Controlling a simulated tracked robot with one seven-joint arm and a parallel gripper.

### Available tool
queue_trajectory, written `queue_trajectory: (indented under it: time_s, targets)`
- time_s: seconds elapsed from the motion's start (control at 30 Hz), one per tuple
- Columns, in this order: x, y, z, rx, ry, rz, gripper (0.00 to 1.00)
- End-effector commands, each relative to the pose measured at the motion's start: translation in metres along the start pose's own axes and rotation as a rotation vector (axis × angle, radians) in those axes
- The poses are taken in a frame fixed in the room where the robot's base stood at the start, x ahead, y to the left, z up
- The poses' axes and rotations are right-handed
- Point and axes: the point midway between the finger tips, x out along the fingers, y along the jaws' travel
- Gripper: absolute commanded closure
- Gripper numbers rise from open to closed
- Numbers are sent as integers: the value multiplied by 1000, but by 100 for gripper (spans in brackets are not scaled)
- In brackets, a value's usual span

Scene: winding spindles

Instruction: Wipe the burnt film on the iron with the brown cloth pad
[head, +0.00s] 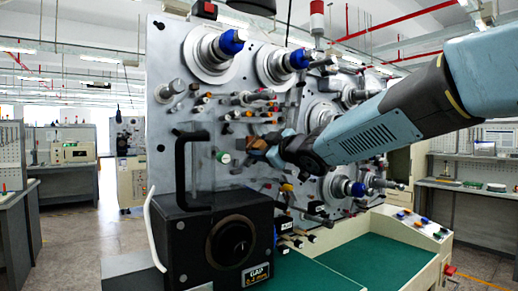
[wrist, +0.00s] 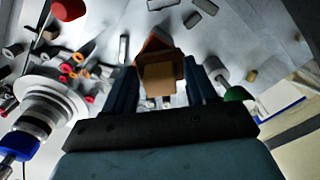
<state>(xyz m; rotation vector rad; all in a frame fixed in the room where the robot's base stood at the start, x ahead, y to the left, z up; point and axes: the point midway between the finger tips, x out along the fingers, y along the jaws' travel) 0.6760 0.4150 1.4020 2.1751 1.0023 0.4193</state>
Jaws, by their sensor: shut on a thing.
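The brown cloth pad (head: 258,143) is held in my gripper (head: 272,146), in front of the metal spindle panel. In the wrist view the pad (wrist: 159,78) sits between the two blue-grey fingers, which are shut on it. An orange-brown edge of it shows beyond the fingertips. The pad is close to the panel's small rollers and pegs; I cannot tell whether it touches any of them. I cannot make out the iron or the burnt film for certain in either view; the pad and fingers may hide them.
The panel (head: 165,140) carries large blue-capped spindles (head: 232,42) and many small pegs. A green knob (head: 223,157) is just left of the pad. A black box (head: 215,240) with a dial and tall black handle (head: 181,170) stands below left. A green worktop (head: 335,268) lies lower right.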

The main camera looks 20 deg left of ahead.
Motion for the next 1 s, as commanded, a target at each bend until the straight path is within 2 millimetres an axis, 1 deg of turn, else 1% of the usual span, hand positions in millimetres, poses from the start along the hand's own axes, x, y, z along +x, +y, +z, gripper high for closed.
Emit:
queue_trajectory:
  time_s: [0.3,0.57,0.67,0.97,1.0]
  targets:
    - [-1,16,15,0,0,1,72]
    - [2,18,17,0,0,0,72]
    - [2,15,14,1,1,0,72]
    - [4,-1,-1,2,3,-2,72]
    - [4,-3,-3,0,3,-2,76]
